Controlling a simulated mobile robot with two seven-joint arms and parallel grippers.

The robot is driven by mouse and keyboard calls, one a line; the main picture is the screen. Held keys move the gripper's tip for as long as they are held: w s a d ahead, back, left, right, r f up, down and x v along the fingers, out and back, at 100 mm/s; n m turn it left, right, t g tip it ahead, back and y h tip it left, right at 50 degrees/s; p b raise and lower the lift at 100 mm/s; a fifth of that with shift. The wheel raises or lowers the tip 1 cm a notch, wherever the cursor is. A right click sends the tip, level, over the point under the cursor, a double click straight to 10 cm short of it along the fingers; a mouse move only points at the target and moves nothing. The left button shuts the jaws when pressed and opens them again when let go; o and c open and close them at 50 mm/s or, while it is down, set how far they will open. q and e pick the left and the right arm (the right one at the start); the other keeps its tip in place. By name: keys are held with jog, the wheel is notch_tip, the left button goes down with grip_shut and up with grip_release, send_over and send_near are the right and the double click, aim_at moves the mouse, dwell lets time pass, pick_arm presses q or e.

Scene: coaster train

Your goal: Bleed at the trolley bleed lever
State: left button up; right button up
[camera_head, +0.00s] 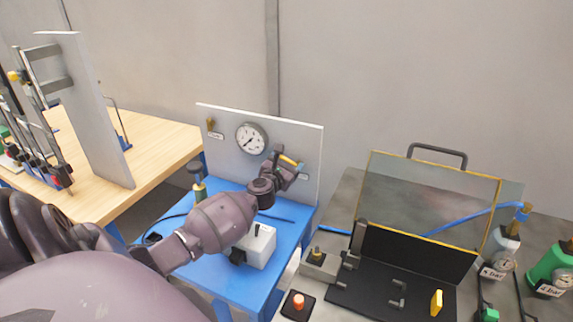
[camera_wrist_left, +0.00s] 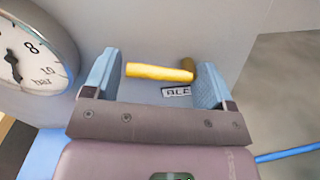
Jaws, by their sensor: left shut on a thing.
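The bleed lever, a yellow handle (camera_wrist_left: 160,72) on a brass pivot (camera_wrist_left: 188,68), sticks out from the grey panel of the blue trolley. It also shows in the head view (camera_head: 289,160) at the panel's right side. A small, partly readable label (camera_wrist_left: 176,91) sits below it. The handle lies roughly level, slightly tilted. My right gripper is not in view.
A round gauge (camera_head: 251,139) is on the panel left of the lever, with a brass fitting (camera_head: 210,124) further left. A white box (camera_head: 258,246) stands on the blue trolley top (camera_head: 229,281). A wooden table (camera_head: 160,148) is at left; a clear-lidded black case (camera_head: 387,270) is at right.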

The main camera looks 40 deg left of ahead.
aim_at(299, 154)
pick_arm(q)
jog(key=m, duration=0.2)
jog(key=r+m, duration=0.1)
jog(key=shift+d+m, duration=0.15)
jog(key=shift+m, duration=0.25)
jog(key=m, duration=0.3)
jog(key=shift+w+d+r+m, duration=0.15)
jog(key=shift+d+r+m, duration=0.15)
jog(key=shift+d, duration=0.05)
jog(key=m, duration=0.3)
jog(key=shift+w+d+r, duration=0.15)
jog(key=shift+d+r, duration=0.05)
jog(key=shift+d, duration=0.2)
jog(key=shift+w+d+m, duration=0.1)
jog(key=shift+d+m, duration=0.1)
jog(key=shift+m, duration=0.65)
jog(key=shift+d+m, duration=0.2)
jog(key=shift+m, duration=0.65)
jog(key=o, duration=0.9)
jog(key=shift+c, duration=0.2)
jog(key=v, duration=1)
jog(key=shift+s, duration=0.4)
